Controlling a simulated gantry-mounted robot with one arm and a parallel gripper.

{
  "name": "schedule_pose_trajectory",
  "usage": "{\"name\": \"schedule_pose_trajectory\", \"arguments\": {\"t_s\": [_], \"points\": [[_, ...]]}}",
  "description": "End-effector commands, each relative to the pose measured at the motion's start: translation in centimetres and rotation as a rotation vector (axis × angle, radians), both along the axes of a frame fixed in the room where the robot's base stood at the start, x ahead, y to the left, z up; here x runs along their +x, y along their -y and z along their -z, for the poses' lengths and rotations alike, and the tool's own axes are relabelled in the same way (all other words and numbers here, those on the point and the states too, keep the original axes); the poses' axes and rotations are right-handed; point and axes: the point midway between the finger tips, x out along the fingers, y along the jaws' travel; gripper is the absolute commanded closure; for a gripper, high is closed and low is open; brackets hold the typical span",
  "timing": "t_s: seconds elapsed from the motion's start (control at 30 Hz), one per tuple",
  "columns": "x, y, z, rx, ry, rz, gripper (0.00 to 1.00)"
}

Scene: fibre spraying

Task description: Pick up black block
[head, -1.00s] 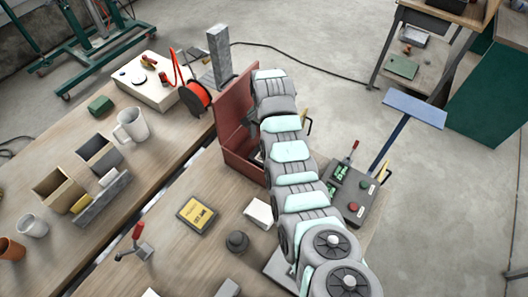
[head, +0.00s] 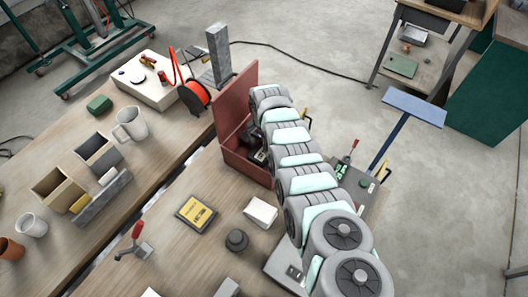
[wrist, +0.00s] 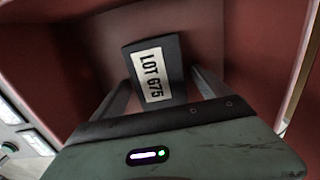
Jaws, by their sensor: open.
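The black block (wrist: 172,45) is in the wrist view, inside the red box (wrist: 70,55), with a white label reading "LOT 675". My gripper (wrist: 160,80) is open, with one finger on each side of the block. I cannot tell whether either finger touches it. The block's lower end comes close to my gripper's body. In the head view the red toolbox (head: 236,105) stands open on the bench with its lid up. My arm reaches over it, and I cannot clearly make out the gripper or block there.
A control box (head: 364,196) stands right of my arm. A yellow-labelled dark case (head: 196,213), a white block (head: 260,211) and a dark round knob (head: 237,240) lie left of it. A red cable reel (head: 195,97) is behind. The box walls are close around my gripper.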

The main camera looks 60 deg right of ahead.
Motion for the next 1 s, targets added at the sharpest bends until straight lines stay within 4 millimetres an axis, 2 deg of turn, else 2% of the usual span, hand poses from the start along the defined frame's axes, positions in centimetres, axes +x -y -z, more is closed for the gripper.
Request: {"name": "schedule_pose_trajectory", "arguments": {"t_s": [0.23, 1.0], "points": [[0.03, 0.02, -0.01, -0.001, 0.001, 0.0, 0.13], [0.03, 0.06, -0.03, -0.001, 0.001, 0.0, 0.76]]}}
